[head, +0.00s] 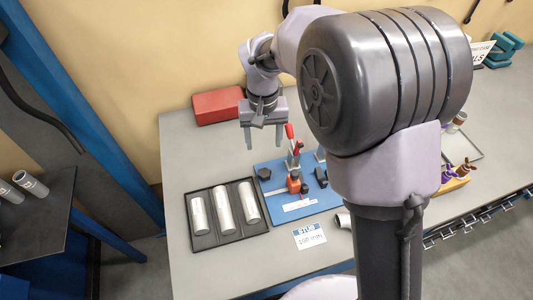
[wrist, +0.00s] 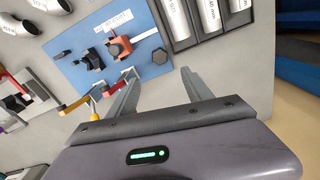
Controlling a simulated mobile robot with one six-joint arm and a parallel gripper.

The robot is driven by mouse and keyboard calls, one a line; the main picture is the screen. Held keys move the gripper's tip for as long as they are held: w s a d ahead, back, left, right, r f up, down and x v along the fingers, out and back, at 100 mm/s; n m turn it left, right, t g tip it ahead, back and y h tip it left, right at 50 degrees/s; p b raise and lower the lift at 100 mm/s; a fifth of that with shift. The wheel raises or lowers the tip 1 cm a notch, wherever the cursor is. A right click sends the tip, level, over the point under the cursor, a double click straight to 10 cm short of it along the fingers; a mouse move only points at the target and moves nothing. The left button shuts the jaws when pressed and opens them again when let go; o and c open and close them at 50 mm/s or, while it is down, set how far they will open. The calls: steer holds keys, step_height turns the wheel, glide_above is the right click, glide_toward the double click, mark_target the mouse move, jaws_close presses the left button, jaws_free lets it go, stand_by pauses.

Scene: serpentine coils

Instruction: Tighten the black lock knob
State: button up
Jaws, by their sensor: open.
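A second black part (head: 321,175) stands to the right of the orange block (head: 294,183), and in the wrist view a black piece (wrist: 92,58) lies beside that block. I cannot tell for sure which is the lock knob. My gripper (head: 264,143) points down, open and empty, above the plate's back left. In the wrist view its two fingers (wrist: 159,72) are apart, with nothing between them.
A red-handled clamp (head: 290,132) rises close to my gripper's right. A black tray (head: 200,246) with silver tubes is in front left, and a red box (head: 218,106) behind. A label card (head: 310,236) lies in front of the plate. The grey table (head: 180,165) is bare at left.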

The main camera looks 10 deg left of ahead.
mark_target(265, 172)
step_height(265, 172, down, 15)
steer(key=b, duration=0.3)
steer(key=shift+r, duration=0.1)
jaws_close()
steer(key=shift+m+b, duration=0.35)
steer(key=shift+m, duration=0.05)
steer(key=shift+m+b, duration=0.8)
steer(key=shift+m, duration=1.6)
steer(key=shift+w+r, duration=0.1)
jaws_free()
